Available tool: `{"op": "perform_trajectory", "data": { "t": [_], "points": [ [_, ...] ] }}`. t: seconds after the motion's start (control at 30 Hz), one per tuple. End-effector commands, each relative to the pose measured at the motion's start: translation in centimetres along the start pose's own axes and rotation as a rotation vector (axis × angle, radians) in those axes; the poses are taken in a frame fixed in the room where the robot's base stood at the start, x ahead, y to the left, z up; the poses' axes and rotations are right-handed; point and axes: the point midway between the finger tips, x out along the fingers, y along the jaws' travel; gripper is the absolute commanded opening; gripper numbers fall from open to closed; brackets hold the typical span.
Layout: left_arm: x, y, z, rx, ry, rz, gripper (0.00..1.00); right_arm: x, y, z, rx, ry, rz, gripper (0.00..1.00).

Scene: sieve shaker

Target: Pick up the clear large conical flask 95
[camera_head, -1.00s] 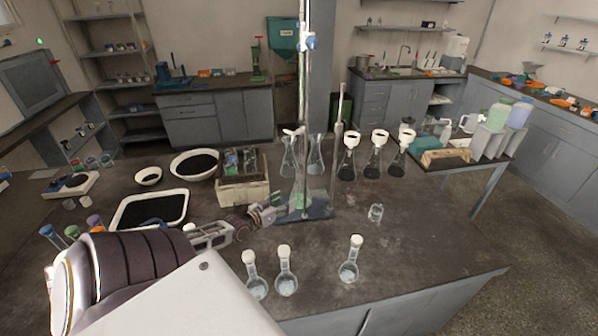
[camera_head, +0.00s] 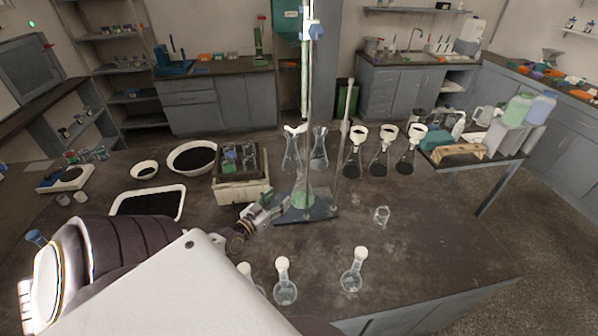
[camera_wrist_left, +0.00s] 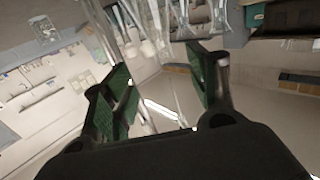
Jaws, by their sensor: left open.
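Two clear conical flasks stand behind the burette stand (camera_head: 318,213), a left one (camera_head: 291,155) and a right one (camera_head: 319,152). I cannot tell which is number 95. Another conical flask (camera_head: 302,194), with a greenish content, stands on the stand's base under the burette. My left gripper (camera_head: 277,201) is low over the bench, just left of that flask, in front of the clear ones. In the left wrist view my left gripper (camera_wrist_left: 168,72) is open, its green-padded fingers apart, with blurred clear glass beyond them. My right gripper is not in view.
A box of bottles (camera_head: 240,188) stands close behind my left gripper. Three dark-filled flasks with white funnels (camera_head: 385,152) stand to the right.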

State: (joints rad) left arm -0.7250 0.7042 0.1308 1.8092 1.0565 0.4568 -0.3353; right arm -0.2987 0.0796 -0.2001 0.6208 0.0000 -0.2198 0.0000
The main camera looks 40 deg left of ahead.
Motion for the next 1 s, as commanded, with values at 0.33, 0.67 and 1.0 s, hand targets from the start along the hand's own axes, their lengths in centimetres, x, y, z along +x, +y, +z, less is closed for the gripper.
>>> {"op": "perform_trajectory", "data": {
  "t": [0.33, 0.67, 1.0],
  "points": [
    [-0.1, 0.3, -0.7, -0.003, 0.03, -0.014, 0.59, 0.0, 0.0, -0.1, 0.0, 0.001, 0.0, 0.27],
    [0.1, 0.2, -0.7, -0.003, 0.03, -0.013, 0.59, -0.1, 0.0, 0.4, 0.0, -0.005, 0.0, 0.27],
    [2.1, 0.2, -0.8, -0.004, 0.03, -0.013, 0.59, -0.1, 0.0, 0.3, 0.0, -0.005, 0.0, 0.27]
  ]
}}
